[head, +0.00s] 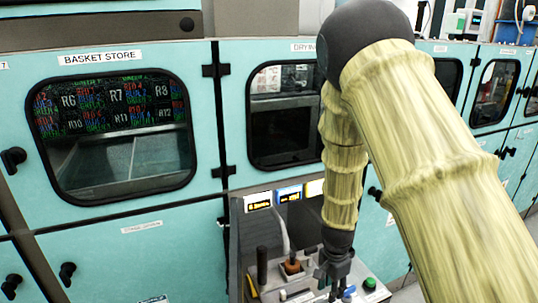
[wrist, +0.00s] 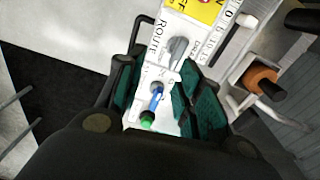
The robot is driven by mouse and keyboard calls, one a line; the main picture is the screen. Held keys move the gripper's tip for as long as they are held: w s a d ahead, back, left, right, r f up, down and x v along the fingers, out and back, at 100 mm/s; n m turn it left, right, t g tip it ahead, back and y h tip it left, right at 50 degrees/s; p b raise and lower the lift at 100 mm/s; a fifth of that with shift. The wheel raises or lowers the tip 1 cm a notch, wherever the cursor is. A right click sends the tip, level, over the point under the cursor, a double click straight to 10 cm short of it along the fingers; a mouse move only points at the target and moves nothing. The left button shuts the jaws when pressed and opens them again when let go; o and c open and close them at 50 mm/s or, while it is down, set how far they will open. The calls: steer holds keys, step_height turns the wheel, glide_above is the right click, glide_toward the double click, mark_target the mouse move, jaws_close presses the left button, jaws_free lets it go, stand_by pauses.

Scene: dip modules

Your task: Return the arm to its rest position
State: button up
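My arm, in a pale yellow ribbed sleeve (head: 440,160), reaches from the right side of the head view and bends down at a dark joint. My gripper (head: 335,272) hangs low, pointing down over a small control panel (head: 320,297). In the wrist view my gripper (wrist: 162,95) has its two green-padded fingers apart. Nothing is held between them. Through the gap I see a white panel face with a grey knob (wrist: 178,48), a blue switch (wrist: 157,95) and a green button (wrist: 147,120). I cannot tell whether the fingertips touch the panel.
Teal cabinets with dark windows stand behind, one labelled Basket Store (head: 115,135). An orange-brown knob (head: 292,265) and a dark upright handle (head: 262,265) stand left of my gripper. A green button (head: 370,284) is to its right. Small lit displays (head: 289,194) are behind the panel.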

steer(key=s+d+f+n, duration=0.3)
steer(key=s+f+n, duration=0.1)
steer(key=s+f, duration=0.55)
steer(key=s+f+n, duration=0.4)
steer(key=s+f, duration=0.1)
steer(key=s, duration=0.7)
steer(key=s+a+f+n, duration=0.1)
steer(key=s+f+n, duration=0.3)
steer(key=s, duration=0.8)
step_height(320, 180, down, 2)
steer(key=shift+s+f+n, duration=0.1)
steer(key=shift+s+n, duration=0.2)
steer(key=shift+n, duration=0.1)
